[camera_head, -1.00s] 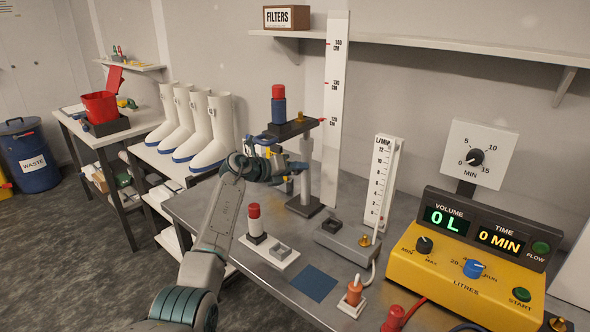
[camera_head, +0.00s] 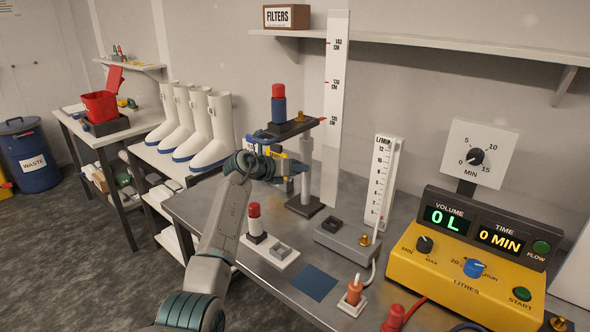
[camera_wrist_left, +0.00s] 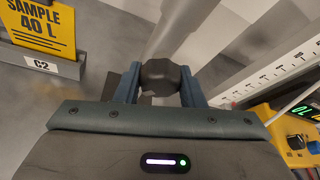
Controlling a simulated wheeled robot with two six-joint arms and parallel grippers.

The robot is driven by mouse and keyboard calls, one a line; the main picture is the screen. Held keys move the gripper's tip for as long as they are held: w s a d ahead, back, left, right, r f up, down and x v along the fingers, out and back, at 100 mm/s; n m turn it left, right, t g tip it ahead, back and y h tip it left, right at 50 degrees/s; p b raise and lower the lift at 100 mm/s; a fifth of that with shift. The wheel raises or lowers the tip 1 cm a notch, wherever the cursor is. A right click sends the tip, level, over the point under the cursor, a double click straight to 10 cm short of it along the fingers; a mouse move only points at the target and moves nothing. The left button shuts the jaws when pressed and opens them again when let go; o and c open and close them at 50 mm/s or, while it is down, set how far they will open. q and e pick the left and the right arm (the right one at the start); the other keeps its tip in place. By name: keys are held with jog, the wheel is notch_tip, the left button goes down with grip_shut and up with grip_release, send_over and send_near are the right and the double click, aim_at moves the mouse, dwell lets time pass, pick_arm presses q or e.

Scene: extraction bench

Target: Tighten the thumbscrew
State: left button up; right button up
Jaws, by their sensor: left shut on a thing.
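The thumbscrew (camera_wrist_left: 160,78) is a dark, faceted knob on the pale post in the left wrist view. My left gripper (camera_wrist_left: 158,90) is shut on it, with one blue finger on each side. In the head view my left gripper (camera_head: 295,167) is at the stand's post (camera_head: 306,185), below the dark platform (camera_head: 292,127). The knob is mostly hidden there by the gripper. A blue cartridge with a red cap (camera_head: 278,104) stands upright on the platform. My right gripper is not in view.
A tall height scale (camera_head: 334,110) stands just behind the post. A flow meter (camera_head: 380,185) and a yellow pump console (camera_head: 455,250) are to the right. A white holder (camera_head: 270,252) with a red-capped cartridge (camera_head: 254,222) is at the front. A yellow sample sign (camera_wrist_left: 38,28) is nearby.

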pick_arm(q)
jog(key=o, duration=1)
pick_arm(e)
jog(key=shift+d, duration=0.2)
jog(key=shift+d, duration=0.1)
pick_arm(q)
jog(key=b+v, duration=0.2)
jog(key=v, duration=0.8)
jog(key=shift+s+a+r, duration=0.15)
jog(key=shift+s+a, duration=0.1)
jog(key=shift+a, duration=0.05)
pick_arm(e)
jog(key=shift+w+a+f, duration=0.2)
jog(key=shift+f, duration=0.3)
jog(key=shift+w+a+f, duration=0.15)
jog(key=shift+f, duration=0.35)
